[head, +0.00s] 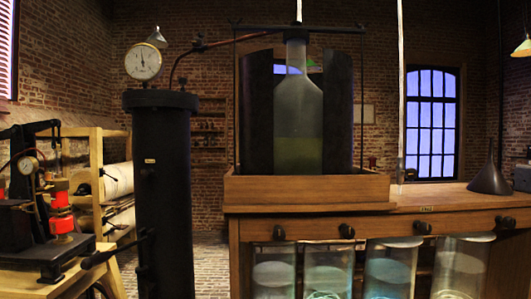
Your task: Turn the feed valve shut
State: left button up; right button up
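No part in view is clearly marked as the feed valve, so I cannot tell which one it is. A black lever (116,248) with a thick grip slants down to the left beside the black column (165,190). Several dark round knobs (346,231) sit along the front of the wooden bench (300,226). A large glass bottle (298,112) with yellowish-green liquid stands upright between two dark curved panels. A pipe (225,41) runs from the column's top towards the bottle's top. Neither of my grippers is in view.
Several glass jars (327,268) stand below the bench front. A white dial gauge (143,61) tops the column. A dark funnel (490,178) stands on the bench's right side. Apparatus with red parts (61,208) sits at left. Brick floor (211,262) shows between column and bench.

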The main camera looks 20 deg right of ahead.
aim_at(410, 173)
jog(key=z, duration=2)
jog(key=k, duration=0.5)
jog(key=z, duration=1.05)
jog(key=k, duration=0.85)
jog(key=z, duration=0.7)
jog(key=i, duration=1.5)
jog(key=u, duration=0.35)
jog(key=i, duration=1.45)
jog(key=u, duration=1.6)
jog(key=i, duration=0.9)
jog(key=u, duration=1.05)
